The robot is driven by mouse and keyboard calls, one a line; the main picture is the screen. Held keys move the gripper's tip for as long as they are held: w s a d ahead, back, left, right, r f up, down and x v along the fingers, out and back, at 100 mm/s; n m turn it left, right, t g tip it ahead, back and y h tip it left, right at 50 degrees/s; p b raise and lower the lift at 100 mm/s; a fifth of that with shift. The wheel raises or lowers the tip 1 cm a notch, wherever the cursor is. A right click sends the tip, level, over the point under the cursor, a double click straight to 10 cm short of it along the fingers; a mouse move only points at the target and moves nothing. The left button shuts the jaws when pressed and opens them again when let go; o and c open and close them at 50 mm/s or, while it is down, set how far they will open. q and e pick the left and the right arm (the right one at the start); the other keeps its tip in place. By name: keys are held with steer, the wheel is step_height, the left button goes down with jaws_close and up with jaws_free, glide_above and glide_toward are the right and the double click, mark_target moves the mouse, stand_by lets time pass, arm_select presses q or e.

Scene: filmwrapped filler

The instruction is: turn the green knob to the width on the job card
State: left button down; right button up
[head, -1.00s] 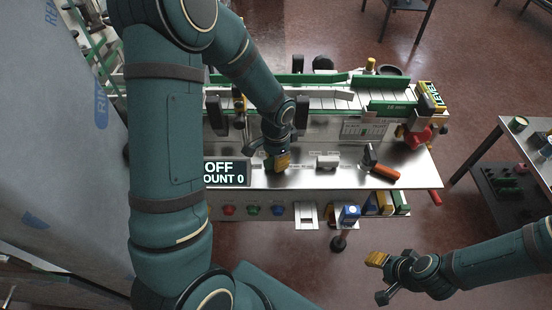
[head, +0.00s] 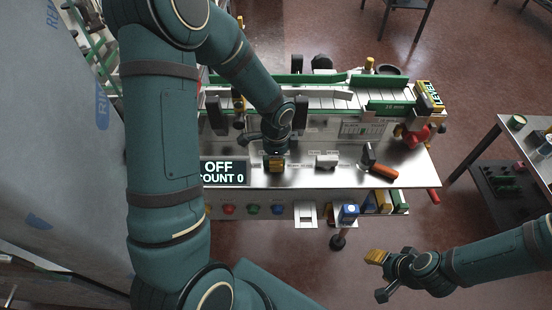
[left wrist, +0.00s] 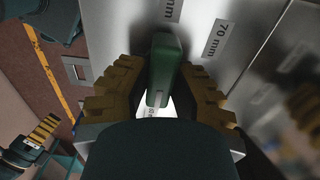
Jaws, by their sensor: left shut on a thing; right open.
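My left gripper (head: 275,165) is over the steel worktop of the machine, to the right of the display. In the left wrist view its yellow fingers (left wrist: 160,95) are shut on the green knob (left wrist: 164,62), one on each side. The knob is a narrow upright bar; its lower part is hidden by my gripper. A "70 mm" label (left wrist: 216,40) lies right of the knob, and other mm labels are partly cut off or covered. In the head view the gripper hides the knob. I cannot single out the job card. My right gripper (head: 380,277) is open and empty, over the floor at lower right.
The display (head: 222,172) reads OFF, COUNT 0. A white block (head: 326,161) and an orange-handled tool (head: 384,172) are on the worktop (head: 418,170). Coloured buttons (head: 252,209) line the front. A conveyor with green rails (head: 390,107) runs behind. A side table (head: 505,128) stands right.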

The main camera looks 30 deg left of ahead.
arm_select(q)
steer(key=c, duration=0.8)
jaws_free()
step_height(320, 180, up, 12)
stand_by(0.4)
